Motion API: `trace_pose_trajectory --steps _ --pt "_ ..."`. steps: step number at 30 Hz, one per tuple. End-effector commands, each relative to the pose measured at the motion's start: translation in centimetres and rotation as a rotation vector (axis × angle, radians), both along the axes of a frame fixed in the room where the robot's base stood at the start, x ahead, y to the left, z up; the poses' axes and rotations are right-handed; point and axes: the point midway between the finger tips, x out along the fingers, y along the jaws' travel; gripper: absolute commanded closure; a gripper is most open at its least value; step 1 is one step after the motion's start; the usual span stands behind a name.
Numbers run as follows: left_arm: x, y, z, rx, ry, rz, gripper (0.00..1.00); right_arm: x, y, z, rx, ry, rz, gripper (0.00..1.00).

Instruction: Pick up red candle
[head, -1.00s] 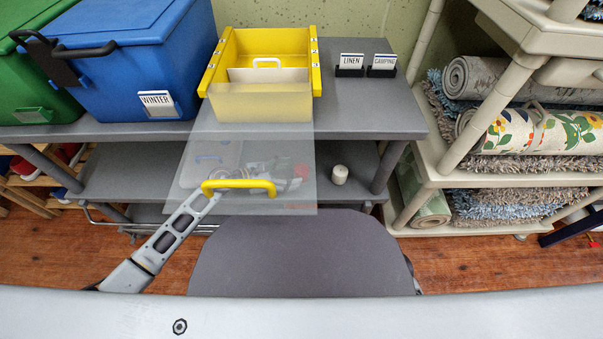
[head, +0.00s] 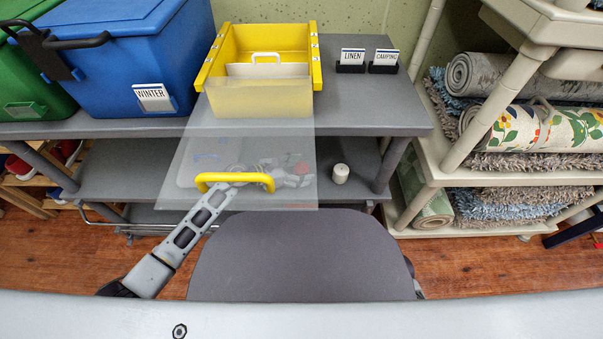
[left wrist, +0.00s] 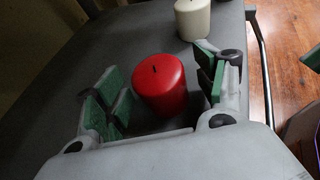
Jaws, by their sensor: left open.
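The red candle (left wrist: 160,85) stands upright on the grey lower shelf in the left wrist view, its dark wick showing on top. My left gripper (left wrist: 165,92) is open, with one green-padded finger on each side of the candle. I cannot tell whether either finger touches it. In the head view the gripper (head: 262,175) and the red candle (head: 301,168) show only faintly through the clear lid. My right gripper is in neither view.
A white candle (head: 340,173) stands just right of the lid; it also shows beyond the red one in the left wrist view (left wrist: 192,18). The clear lid (head: 250,140) with its yellow handle (head: 235,180) hangs from the yellow box (head: 262,60) above the shelf.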

Motion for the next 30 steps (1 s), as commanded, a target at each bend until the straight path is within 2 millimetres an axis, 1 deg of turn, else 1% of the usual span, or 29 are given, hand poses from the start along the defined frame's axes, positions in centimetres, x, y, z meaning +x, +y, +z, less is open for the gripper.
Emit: trace_pose_trajectory --steps 3,16,28,30 --pt "0.11 -0.25 -0.08 0.000 0.000 0.000 0.29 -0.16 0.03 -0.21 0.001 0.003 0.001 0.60" --pt "0.09 -0.23 -0.06 0.000 0.000 -0.001 0.29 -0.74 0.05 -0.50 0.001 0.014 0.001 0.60" --pt "0.08 -0.22 -0.06 0.000 0.000 -0.001 0.81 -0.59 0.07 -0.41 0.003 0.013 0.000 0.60" --pt "0.10 -0.23 -0.03 -0.001 0.000 0.000 0.81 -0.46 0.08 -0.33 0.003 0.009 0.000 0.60"
